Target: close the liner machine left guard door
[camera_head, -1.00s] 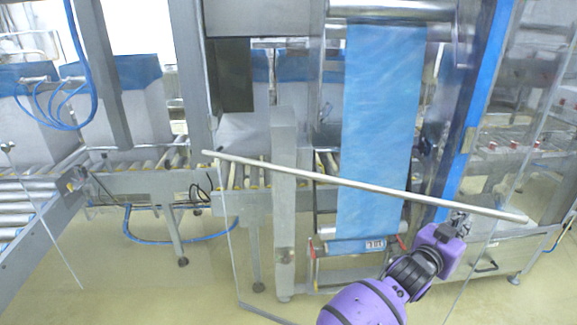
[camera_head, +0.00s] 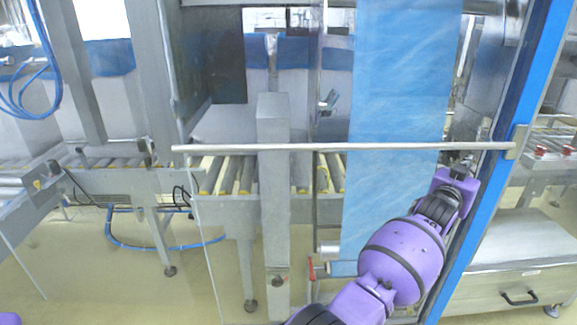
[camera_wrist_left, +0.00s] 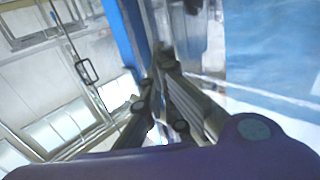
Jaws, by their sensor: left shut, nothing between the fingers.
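The left guard door is a clear panel with a grey top bar (camera_head: 345,147). The bar runs almost level across the front of the machine, and its right end lies by the blue post (camera_head: 503,150). A thin edge of the panel hangs down from its left end. My left gripper (camera_head: 470,172) is just below the bar near its right end, shut and empty. I cannot tell whether it touches the panel. In the left wrist view the shut fingers (camera_wrist_left: 160,65) point toward the blue post (camera_wrist_left: 132,40). My right gripper is out of view.
Blue film (camera_head: 395,90) hangs behind the door. A grey upright (camera_head: 273,200) stands near the middle, with roller conveyors (camera_head: 225,172) behind it. A metal cabinet with a dark handle (camera_head: 520,298) stands at the right. Open floor shows at the lower left.

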